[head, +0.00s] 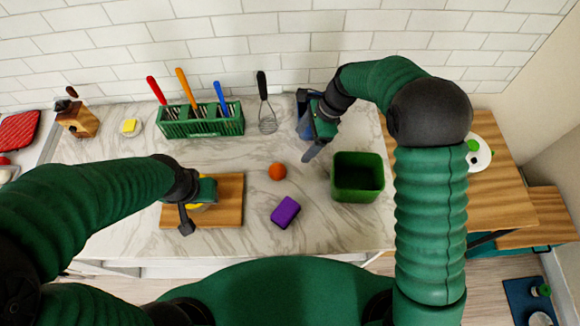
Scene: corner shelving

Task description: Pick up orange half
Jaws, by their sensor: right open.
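The orange piece (277,171) lies on the marble counter near the middle of the head view. It looks round from here, and I cannot tell whether it is a half. My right gripper (307,126) is open, above and to the right of the orange piece in the picture, apart from it. My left gripper (194,209) is over the wooden cutting board (230,187), left of the orange piece. A yellow thing (201,207) shows partly under the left gripper. The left fingers are mostly hidden, so their opening is unclear.
A purple block (285,212) lies just in front of the orange piece. A green bin (357,185) stands to the right. The counter around the orange piece is mostly clear.

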